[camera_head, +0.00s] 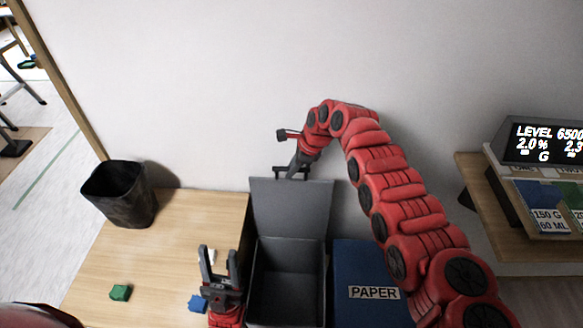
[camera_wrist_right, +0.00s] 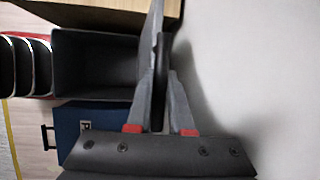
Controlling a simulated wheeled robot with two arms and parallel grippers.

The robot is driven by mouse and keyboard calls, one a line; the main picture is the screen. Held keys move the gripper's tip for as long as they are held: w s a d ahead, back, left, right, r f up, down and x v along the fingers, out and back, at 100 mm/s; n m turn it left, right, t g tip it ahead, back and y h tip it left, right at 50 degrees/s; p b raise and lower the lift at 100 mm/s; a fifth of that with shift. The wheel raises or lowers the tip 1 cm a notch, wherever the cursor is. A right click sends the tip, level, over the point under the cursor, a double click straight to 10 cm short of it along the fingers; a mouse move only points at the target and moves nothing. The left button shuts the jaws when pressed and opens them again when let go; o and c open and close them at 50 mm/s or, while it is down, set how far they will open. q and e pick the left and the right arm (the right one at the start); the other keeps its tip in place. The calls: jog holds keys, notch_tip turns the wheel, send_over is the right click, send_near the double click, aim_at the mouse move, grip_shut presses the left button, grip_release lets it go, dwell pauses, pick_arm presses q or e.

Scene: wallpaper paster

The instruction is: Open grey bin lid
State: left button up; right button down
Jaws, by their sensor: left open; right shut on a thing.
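My right gripper (camera_head: 293,170) reaches over from the right and is at the lid's top edge. In the right wrist view the gripper (camera_wrist_right: 160,85) is shut on the lid, seen nearly edge-on, and the open bin (camera_wrist_right: 95,65) shows beside it. My left gripper (camera_head: 219,262) is open and empty, just left of the bin, with its fingers apart.
A blue box labelled PAPER (camera_head: 368,278) stands close to the bin's right side. A green block (camera_head: 120,292), a blue block (camera_head: 197,304) and a black basket (camera_head: 122,195) are on the left. The wall (camera_head: 230,80) is close behind the lid. A display (camera_head: 545,142) stands at right.

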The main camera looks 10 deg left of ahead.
jog(key=shift+f, duration=0.1)
jog(key=c, duration=0.8)
grip_release()
jog(key=b+v, duration=0.4)
jog(key=v, duration=1.3)
jog(key=shift+r, duration=0.25)
